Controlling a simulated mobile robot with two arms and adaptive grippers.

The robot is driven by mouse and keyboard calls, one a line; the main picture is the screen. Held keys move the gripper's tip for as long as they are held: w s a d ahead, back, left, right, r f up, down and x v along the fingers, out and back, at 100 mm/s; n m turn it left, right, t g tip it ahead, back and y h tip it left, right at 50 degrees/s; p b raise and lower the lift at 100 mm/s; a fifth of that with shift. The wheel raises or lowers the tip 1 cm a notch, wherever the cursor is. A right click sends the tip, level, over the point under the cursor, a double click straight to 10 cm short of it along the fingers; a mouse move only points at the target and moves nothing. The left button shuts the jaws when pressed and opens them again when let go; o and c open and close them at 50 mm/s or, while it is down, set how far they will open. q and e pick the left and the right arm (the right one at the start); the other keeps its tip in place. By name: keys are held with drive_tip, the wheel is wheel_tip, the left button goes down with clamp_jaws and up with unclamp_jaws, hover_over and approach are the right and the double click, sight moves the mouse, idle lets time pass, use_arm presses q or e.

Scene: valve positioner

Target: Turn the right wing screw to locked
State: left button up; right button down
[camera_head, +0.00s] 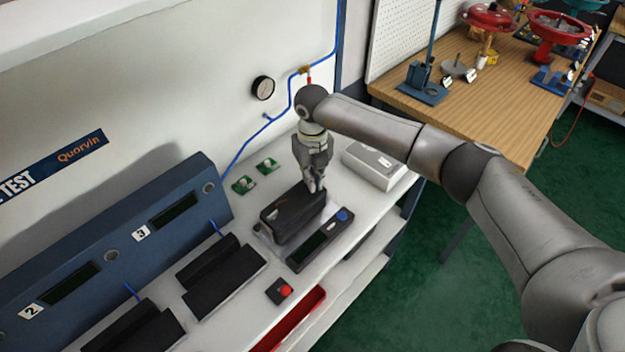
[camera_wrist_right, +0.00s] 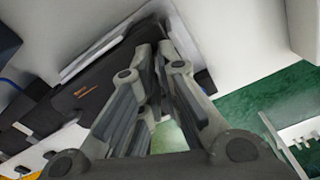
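The black valve positioner (camera_head: 285,222), a box with a small orange mark, lies on the white bench. It also shows in the wrist view (camera_wrist_right: 80,92). My right gripper (camera_head: 316,187) points down at the far right end of this box. In the wrist view my right gripper's fingertips (camera_wrist_right: 155,52) are close together with a narrow gap, right at the box's end. I cannot make out the right wing screw; the fingers cover that spot. Whether they hold anything is not clear. My left gripper is not in view.
A red button box (camera_head: 280,290) is nearer. A white box (camera_head: 374,165) stands right of my gripper. Two green boards (camera_head: 267,166) lie behind. A blue test panel (camera_head: 120,255) stands left.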

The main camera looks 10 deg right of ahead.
drive_tip(key=m+b, duration=0.1)
drive_tip(key=m, duration=0.2)
drive_tip(key=shift+m, duration=0.4)
drive_tip(key=m+b, duration=0.1)
drive_tip(key=m, duration=0.2)
drive_tip(key=shift+m, duration=0.3)
drive_tip(key=m+b, duration=0.1)
drive_tip(key=m, duration=0.2)
drive_tip(key=shift+m, duration=0.3)
drive_tip(key=shift+r+m, duration=0.1)
drive_tip(key=shift+m, duration=1.3)
drive_tip(key=shift+w+b, duration=0.1)
drive_tip(key=shift+b, duration=0.2)
drive_tip(key=c, duration=1.6)
unclamp_jaws()
drive_tip(key=shift+c, duration=0.2)
wheel_tip(320, 180, up, 12)
